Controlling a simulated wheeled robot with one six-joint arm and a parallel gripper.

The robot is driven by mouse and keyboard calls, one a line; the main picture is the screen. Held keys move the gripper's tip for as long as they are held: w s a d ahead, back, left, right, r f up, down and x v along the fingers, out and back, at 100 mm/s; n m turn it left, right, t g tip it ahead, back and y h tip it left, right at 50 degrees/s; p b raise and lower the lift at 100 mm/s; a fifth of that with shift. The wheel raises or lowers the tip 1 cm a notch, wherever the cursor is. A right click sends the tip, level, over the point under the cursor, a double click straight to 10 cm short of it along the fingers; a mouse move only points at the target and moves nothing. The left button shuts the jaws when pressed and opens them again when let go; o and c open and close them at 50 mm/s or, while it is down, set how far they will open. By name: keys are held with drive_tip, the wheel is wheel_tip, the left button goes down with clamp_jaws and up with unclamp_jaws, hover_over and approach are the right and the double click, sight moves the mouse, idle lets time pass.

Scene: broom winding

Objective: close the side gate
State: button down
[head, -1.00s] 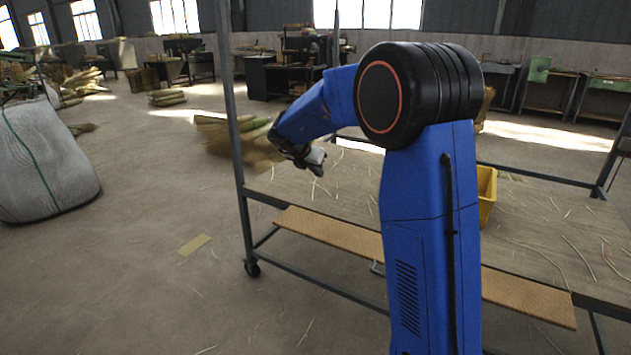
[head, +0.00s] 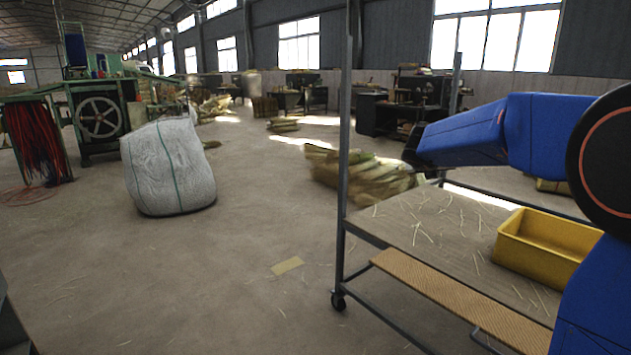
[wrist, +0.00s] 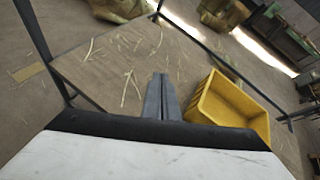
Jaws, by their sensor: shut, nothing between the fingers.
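The side gate looks to be the long tan ribbed panel (head: 450,292) along the near side of the wheeled cart (head: 340,215). It is folded down and outward, a little below the deck edge, with a dark bar handle (head: 487,340) at its lower edge. Its right end is cut off by my arm and the frame. In the wrist view my gripper (wrist: 161,77) is shut and empty, above the cart's deck (wrist: 105,75). It is left of the yellow bin (wrist: 228,103) and apart from the gate. In the head view the fingers cannot be made out.
The yellow bin (head: 545,250) stands on the deck, with loose straw around it. A dark corner post rises at the cart's left end. A white bulk bag (head: 168,168) stands on the floor to the left. Straw bundles (head: 360,177) lie behind the cart.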

drive_tip(key=s+a+r+n+t+y, duration=0.45)
drive_tip(key=s+a+r+n, duration=0.3)
drive_tip(key=n, duration=0.45)
drive_tip(key=s+a+f+n+y, duration=0.3)
drive_tip(key=s+a+n+y, duration=0.2)
drive_tip(key=s+a+n, duration=0.45)
drive_tip(key=s+f+n+g, duration=0.2)
drive_tip(key=s+f+n, duration=0.3)
drive_tip(key=s, duration=0.3)
drive_tip(key=s+d+f+n+g, duration=0.1)
drive_tip(key=s+f+n+g, duration=0.2)
drive_tip(key=s, duration=0.6)
drive_tip(key=s+d+f+n+g, duration=0.1)
drive_tip(key=s+f+n+g, duration=0.1)
drive_tip(key=s+f+n, duration=0.4)
drive_tip(key=shift+s+f+n+g+h, duration=0.35)
drive_tip(key=shift+s+f, duration=0.55)
drive_tip(key=shift+s, duration=0.35)
drive_tip(key=c, duration=2.2)
unclamp_jaws()
drive_tip(key=s+d+f+n+g+h, duration=0.2)
drive_tip(key=s+d+f+n, duration=0.1)
drive_tip(key=s, duration=0.6)
wheel_tip(320, 180, down, 3)
drive_tip(key=shift+d+r, duration=0.15)
drive_tip(key=shift+d, duration=0.75)
drive_tip(key=o, duration=0.4)
drive_tip(key=shift+s+d, duration=0.1)
drive_tip(key=shift+d, duration=0.05)
drive_tip(key=shift+c, duration=0.2)
